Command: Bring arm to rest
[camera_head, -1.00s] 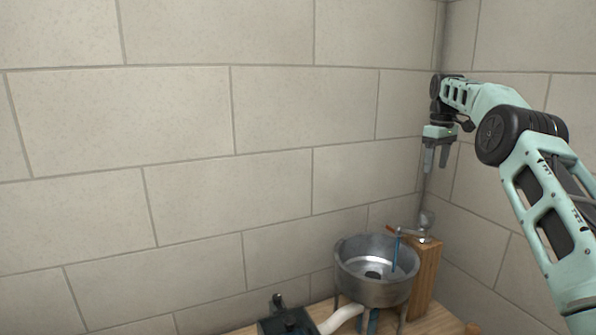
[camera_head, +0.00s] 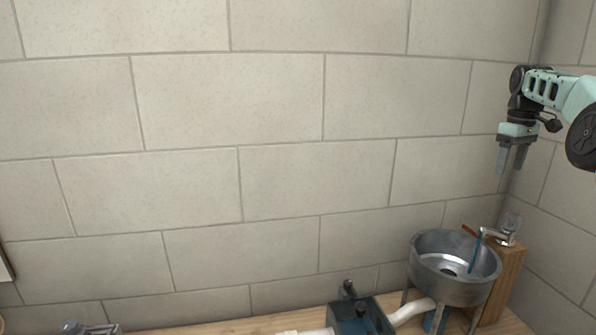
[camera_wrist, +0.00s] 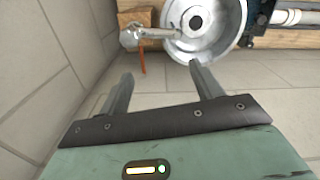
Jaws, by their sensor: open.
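My gripper (camera_head: 511,158) hangs in the air at the right of the head view, fingers pointing down, well above the metal basin (camera_head: 455,289). It is open and holds nothing. In the wrist view my gripper (camera_wrist: 160,88) shows both fingers spread apart with nothing between them. The basin (camera_wrist: 232,45) and the tap (camera_wrist: 137,36) lie beyond the fingertips there. Part of my arm is cut off by the right edge of the head view.
The basin stands on a wooden bench (camera_head: 255,325) beside a wooden post (camera_head: 506,275) that bears the tap. A dark box (camera_head: 362,318) and a white pipe (camera_head: 410,311) are left of the basin. Block walls (camera_head: 190,190) meet in a corner at right.

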